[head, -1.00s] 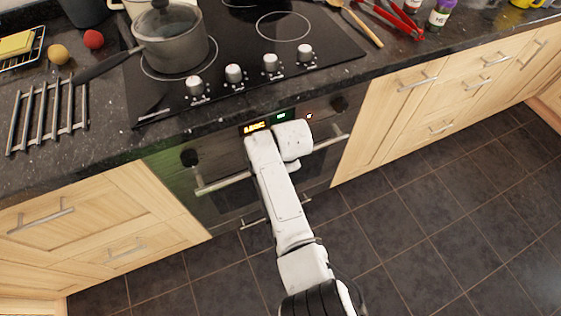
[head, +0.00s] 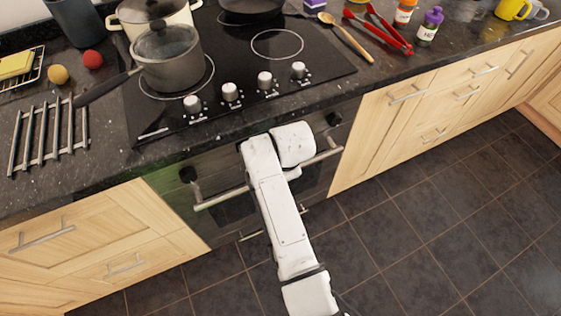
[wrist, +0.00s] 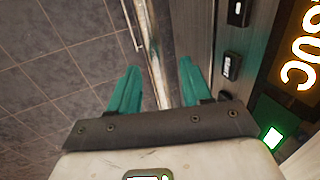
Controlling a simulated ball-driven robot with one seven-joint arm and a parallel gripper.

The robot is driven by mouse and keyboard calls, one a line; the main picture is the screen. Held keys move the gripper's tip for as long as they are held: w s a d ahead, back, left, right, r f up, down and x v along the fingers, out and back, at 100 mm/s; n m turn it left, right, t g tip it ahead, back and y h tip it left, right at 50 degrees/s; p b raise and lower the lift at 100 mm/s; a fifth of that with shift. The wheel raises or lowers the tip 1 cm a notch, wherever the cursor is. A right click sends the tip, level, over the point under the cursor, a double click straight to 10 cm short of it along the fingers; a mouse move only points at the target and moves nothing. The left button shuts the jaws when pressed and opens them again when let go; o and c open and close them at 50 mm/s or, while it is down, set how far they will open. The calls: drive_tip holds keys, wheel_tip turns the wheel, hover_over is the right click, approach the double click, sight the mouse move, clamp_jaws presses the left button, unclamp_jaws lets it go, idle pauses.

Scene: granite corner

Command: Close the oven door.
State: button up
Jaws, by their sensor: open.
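The oven door (head: 215,216) is in the front below the hob in the head view and looks upright, about in line with the cabinets. My arm hides its middle, so I cannot tell whether a small gap remains. Its long metal handle (head: 222,199) shows on both sides of my arm. In the wrist view, my gripper (wrist: 158,80) is open, with its teal fingers apart. The handle (wrist: 150,45) runs between the fingers, and I see no grip on it. In the head view my fingers are hidden behind my own arm.
The oven's control panel, with a lit orange display (wrist: 302,45), is close on the right in the wrist view. A lidded pot (head: 168,62) stands on the hob (head: 235,62), its handle reaching left. Tiled floor (head: 420,240) lies clear in front.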

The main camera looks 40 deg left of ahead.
drive_tip(key=shift+v, duration=1.9)
